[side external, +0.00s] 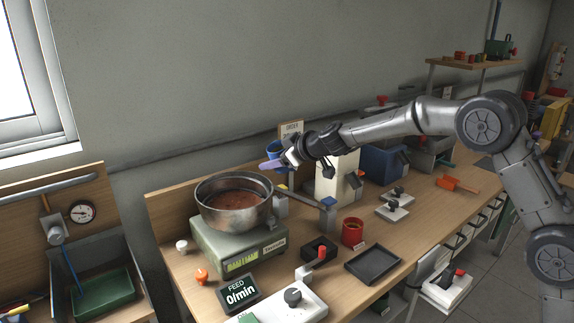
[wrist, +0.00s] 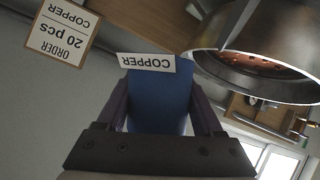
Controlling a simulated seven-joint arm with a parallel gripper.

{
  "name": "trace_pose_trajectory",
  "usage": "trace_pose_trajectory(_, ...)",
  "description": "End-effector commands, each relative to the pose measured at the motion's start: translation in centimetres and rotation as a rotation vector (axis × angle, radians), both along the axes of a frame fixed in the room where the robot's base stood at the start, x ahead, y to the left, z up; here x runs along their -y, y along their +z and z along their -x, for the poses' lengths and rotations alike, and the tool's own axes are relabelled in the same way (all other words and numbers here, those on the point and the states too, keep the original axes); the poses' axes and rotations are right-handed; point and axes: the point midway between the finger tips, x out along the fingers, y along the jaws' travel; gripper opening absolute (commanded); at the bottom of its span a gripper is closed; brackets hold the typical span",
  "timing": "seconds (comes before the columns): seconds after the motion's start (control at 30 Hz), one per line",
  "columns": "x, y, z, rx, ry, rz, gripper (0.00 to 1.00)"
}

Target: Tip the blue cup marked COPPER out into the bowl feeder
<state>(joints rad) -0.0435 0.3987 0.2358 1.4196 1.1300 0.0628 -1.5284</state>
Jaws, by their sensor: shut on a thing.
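The blue cup (side external: 275,148) is held in my gripper (side external: 272,164), up beside the bowl feeder's back right rim. In the wrist view the blue cup (wrist: 160,100) sits between the two purple fingers of my gripper (wrist: 162,108), with its white COPPER label upside down in the picture. The cup's inside is hidden. The bowl feeder (side external: 215,218) is a round metal bowl on a green-grey base, with reddish-brown material inside. Its metal wall (wrist: 245,30) shows at the upper right in the wrist view, apart from the cup.
An order card (wrist: 62,28) reads 20 pcs COPPER. A FEED display (side external: 238,293) reads 0/min. A red cup (side external: 352,232), a small black holder (side external: 319,250) and a dark tray (side external: 372,264) stand right of the feeder. A cream-coloured box (side external: 337,180) stands behind.

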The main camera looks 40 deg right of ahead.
Motion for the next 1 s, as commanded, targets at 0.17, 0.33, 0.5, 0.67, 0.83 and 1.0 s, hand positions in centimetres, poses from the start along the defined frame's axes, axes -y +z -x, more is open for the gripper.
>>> trace_pose_trajectory(0.17,-0.8,0.6,-0.5,0.004,0.004,-0.033,0.07)
trace_pose_trajectory(0.33,-1.5,0.8,-0.7,0.008,0.011,-0.060,0.07)
trace_pose_trajectory(0.5,-2.3,0.9,-1.0,0.011,0.021,-0.088,0.07)
trace_pose_trajectory(0.67,-3.7,1.0,-1.4,0.016,0.041,-0.130,0.07)
trace_pose_trajectory(0.83,-6.0,1.3,-2.0,0.018,0.075,-0.197,0.07)
trace_pose_trajectory(1.0,-8.8,2.0,-2.5,0.017,0.121,-0.262,0.07)
